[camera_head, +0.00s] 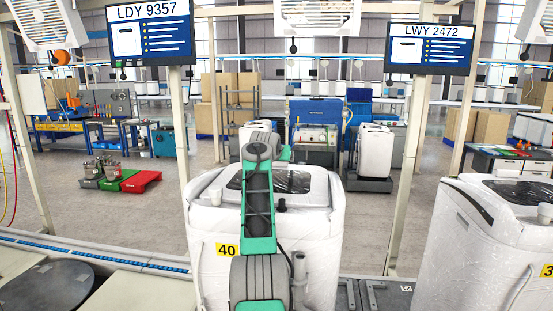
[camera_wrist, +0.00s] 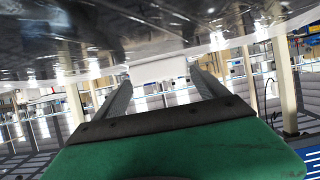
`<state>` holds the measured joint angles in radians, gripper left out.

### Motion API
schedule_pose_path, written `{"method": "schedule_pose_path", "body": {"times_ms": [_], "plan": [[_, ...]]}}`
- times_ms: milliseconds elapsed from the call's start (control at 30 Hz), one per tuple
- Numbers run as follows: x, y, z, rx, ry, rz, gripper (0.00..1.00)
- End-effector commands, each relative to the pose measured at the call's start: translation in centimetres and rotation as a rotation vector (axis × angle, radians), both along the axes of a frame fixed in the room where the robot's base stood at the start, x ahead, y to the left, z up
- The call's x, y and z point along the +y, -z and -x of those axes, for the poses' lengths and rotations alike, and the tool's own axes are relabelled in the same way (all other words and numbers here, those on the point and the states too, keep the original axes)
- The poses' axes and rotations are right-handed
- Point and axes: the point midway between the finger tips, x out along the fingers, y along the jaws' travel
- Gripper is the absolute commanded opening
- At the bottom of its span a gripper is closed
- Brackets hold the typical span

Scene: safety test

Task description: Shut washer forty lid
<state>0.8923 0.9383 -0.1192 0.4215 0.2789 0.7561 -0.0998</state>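The washer marked 40 (camera_head: 310,250) stands upright in the middle of the head view, wrapped in white film. Its dark glossy lid (camera_head: 290,182) shows at the top and looks nearly flat; I cannot tell whether it is fully down. My arm crosses in front of the washer and covers part of the lid, and my gripper is hidden in the head view. In the wrist view my gripper (camera_wrist: 160,78) has its two fingers apart. A white piece (camera_wrist: 160,69) shows between the fingertips, below a dark glossy surface (camera_wrist: 90,35); contact is unclear.
Another wrapped washer (camera_head: 475,240) stands at the right. Screens reading LDY 9357 (camera_head: 150,30) and LWY 2472 (camera_head: 430,48) hang on posts behind. A flat plate with a dark disc (camera_head: 45,288) lies at the left. Open floor lies beyond the line.

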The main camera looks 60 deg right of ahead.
Motion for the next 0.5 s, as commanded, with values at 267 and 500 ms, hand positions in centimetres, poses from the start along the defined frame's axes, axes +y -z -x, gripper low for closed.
{"method": "schedule_pose_path", "body": {"times_ms": [267,500], "plan": [[0.1,0.0,-0.1,-0.001,-0.001,0.001,0.95],[1.2,-0.3,0.5,-0.003,-0.001,0.003,0.95]]}}
